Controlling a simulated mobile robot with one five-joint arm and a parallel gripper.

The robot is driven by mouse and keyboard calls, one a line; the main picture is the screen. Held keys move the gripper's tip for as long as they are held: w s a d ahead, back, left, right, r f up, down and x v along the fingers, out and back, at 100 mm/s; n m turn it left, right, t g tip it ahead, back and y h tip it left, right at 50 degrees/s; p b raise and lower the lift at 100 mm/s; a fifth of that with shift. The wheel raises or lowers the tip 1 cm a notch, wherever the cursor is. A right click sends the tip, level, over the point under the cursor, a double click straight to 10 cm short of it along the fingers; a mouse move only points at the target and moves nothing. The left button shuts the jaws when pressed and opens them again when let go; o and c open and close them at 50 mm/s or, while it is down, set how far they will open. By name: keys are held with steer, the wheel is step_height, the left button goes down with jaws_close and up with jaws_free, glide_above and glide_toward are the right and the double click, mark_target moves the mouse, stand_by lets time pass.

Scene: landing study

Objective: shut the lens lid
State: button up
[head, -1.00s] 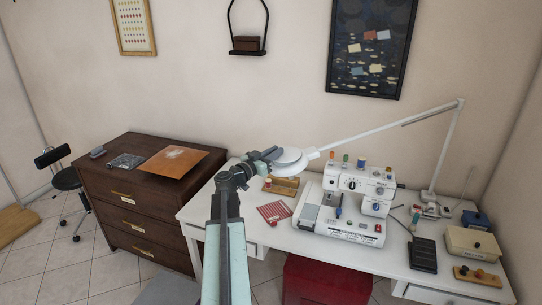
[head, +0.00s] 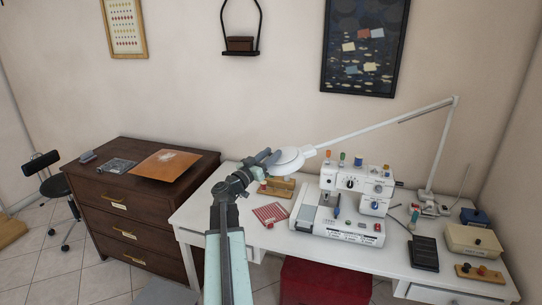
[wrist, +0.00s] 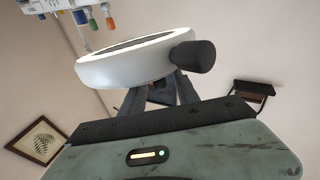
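The round white lamp head with the lens (head: 287,160) hangs at the end of a long white jointed arm above the desk. In the wrist view, its thick white ring (wrist: 120,62) fills the upper middle, with a dark rounded knob (wrist: 194,56) at its right side. My gripper (head: 271,158) is at the left side of the lamp head in the head view. In the wrist view, its two dark fingers (wrist: 160,82) reach up behind the ring and knob. A gap shows between them lower down. Their tips are hidden, and I cannot tell whether they touch anything. The lid's angle is unclear.
A white sewing machine (head: 345,205) stands on the white desk (head: 210,212), below and right of the lamp head. A wooden rack (head: 278,188) and a red patterned piece (head: 270,214) lie below. A brown drawer cabinet (head: 130,215) stands left. A red box (head: 325,283) sits under the desk.

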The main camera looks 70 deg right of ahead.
steer(key=b+v, duration=0.1)
steer(key=v, duration=0.6)
steer(key=shift+w+a+b, duration=0.15)
steer(key=shift+a+b, duration=0.15)
steer(key=shift+b, duration=0.05)
steer(key=shift+f, duration=0.15)
